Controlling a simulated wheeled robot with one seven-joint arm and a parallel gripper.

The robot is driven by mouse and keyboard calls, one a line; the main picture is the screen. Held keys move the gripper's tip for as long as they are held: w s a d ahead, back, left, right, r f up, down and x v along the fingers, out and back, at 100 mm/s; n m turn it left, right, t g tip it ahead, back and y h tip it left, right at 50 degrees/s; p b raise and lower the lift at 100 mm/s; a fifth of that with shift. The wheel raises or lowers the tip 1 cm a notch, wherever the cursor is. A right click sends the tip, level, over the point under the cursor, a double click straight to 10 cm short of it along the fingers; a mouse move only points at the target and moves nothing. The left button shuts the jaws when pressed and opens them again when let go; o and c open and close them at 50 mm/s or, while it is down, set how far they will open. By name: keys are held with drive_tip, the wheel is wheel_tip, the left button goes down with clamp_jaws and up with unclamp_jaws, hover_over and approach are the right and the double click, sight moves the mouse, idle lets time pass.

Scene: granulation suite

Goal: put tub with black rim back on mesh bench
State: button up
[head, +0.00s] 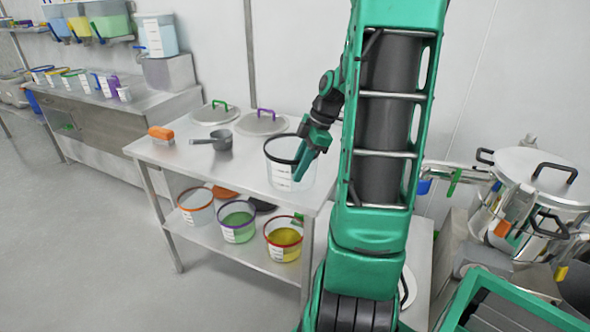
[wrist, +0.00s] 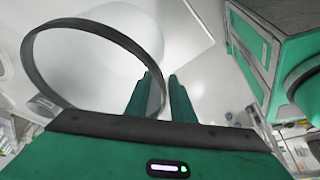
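The clear tub with a black rim (head: 283,172) stands upright near the right end of the steel bench top (head: 177,158), and looks empty. Its black rim (wrist: 95,25) shows large in the wrist view. My gripper (head: 300,172) points down at the tub's right side. In the wrist view, my gripper's two fingers (wrist: 160,76) straddle the rim, one inside and one outside, with a visible gap between them. Part of the rim is hidden behind the gripper. I cannot tell which surface is the mesh bench.
Two round lids (head: 262,122), a grey scoop (head: 222,141) and an orange brush (head: 161,134) lie on the bench top. Several tubs, including one with a red rim (head: 284,240), stand on the lower shelf. A large steel pot (head: 540,180) stands at right. Open floor lies at left.

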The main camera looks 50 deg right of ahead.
drive_tip(key=v, duration=1.1)
drive_tip(key=s+a+f+m+g+h, duration=0.2)
drive_tip(key=s+a+m, duration=0.4)
drive_tip(key=a+m, duration=0.45)
drive_tip(key=s+a+f+m, duration=0.4)
drive_tip(key=s+m, duration=0.3)
drive_tip(key=s, duration=0.3)
drive_tip(key=shift+s+a+f+g+h, duration=0.15)
drive_tip(key=shift+s+a+g+h, duration=0.2)
drive_tip(key=shift+a, duration=0.55)
drive_tip(key=shift+w, duration=0.15)
